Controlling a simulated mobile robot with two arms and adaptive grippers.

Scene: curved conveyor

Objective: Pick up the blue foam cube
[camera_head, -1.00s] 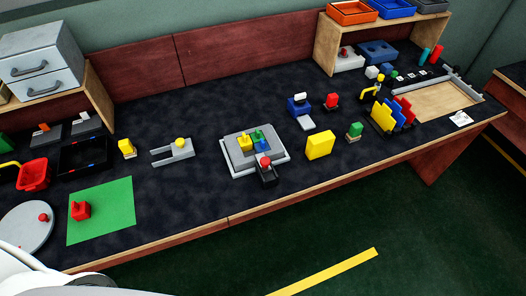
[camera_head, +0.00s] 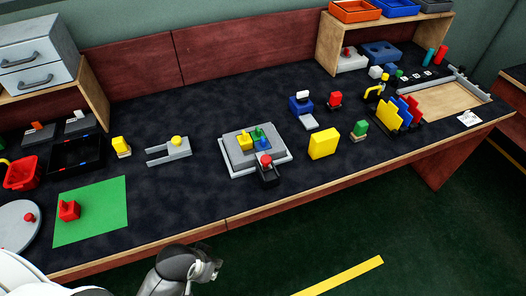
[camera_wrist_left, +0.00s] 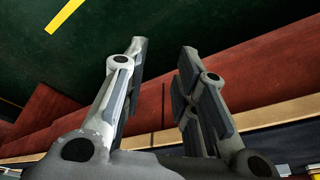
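A small blue block (camera_head: 262,143) lies on the raised grey square plate (camera_head: 278,161), beside a yellow and a green block. A second small blue piece (camera_head: 386,77) is near the white cube at the back right. I cannot tell which is the foam cube. My left gripper (camera_head: 213,270) is low in front of the table's front edge, apart from every object. In the left wrist view the same gripper (camera_wrist_left: 164,55) has its two fingers spread with nothing between them. My right gripper is not in view.
A yellow block (camera_head: 323,143) and a black holder with a red knob (camera_head: 267,172) stand near the grey plate. A green mat (camera_head: 100,205) with a red piece lies at the left. The table's front edge (camera_head: 230,223) lies between my gripper and the objects.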

